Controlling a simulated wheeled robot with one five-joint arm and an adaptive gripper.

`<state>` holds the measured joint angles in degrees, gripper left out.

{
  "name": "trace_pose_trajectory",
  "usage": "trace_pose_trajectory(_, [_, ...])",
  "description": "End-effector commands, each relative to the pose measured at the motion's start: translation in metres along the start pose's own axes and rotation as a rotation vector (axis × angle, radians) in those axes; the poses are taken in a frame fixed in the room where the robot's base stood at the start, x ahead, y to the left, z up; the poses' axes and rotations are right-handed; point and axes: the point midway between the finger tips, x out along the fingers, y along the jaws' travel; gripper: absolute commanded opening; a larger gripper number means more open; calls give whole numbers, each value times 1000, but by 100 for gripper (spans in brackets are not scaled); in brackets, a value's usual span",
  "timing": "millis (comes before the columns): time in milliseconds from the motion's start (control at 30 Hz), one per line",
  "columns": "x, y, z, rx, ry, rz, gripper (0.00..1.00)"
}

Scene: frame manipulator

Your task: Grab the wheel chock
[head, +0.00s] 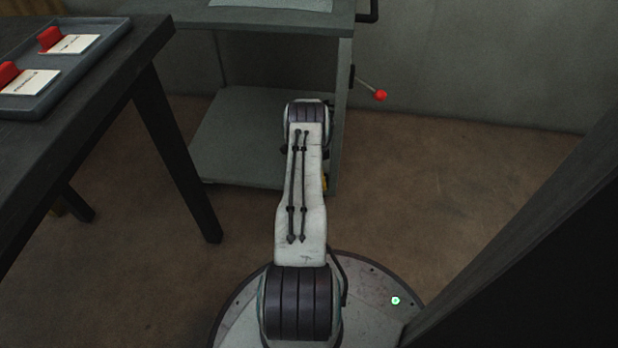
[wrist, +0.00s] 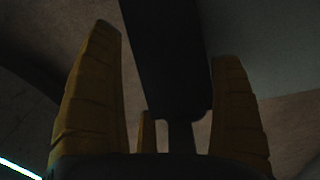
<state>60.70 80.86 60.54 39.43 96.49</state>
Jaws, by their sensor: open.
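My gripper (wrist: 166,45) shows in the wrist view with yellow ridged fingers spread apart at left and right. A smaller yellow finger shows low between them. A dark, long block-like part (wrist: 165,60) with a rounded lower end and a thin stem stands between the fingers. The view is too dark to tell whether it is the wheel chock or part of the cart, or whether the fingers touch it. In the head view my arm hides most of the gripper; a bit of yellow shows by the cart's lower right corner. I cannot make out a wheel chock there.
A grey cart (head: 240,130) with a lower shelf stands ahead, against the wall. A lever with a red knob (head: 380,95) sticks out on its right. A dark table (head: 150,50) at left bears a tray (head: 105,45) with red items. A dark panel (head: 560,240) is close at right.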

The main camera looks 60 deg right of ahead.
Motion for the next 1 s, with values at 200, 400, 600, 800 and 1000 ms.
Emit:
trace_pose_trajectory(200, [-3,-3,0,0,-1,-9,100])
trace_pose_trajectory(400, [-5,-4,0,0,-1,-13,100])
trace_pose_trajectory(600, [-21,-6,0,0,-2,-15,100])
trace_pose_trajectory(800, [-55,-5,0,0,-2,-15,100])
trace_pose_trajectory(1000, [-88,-4,0,0,-2,-14,100])
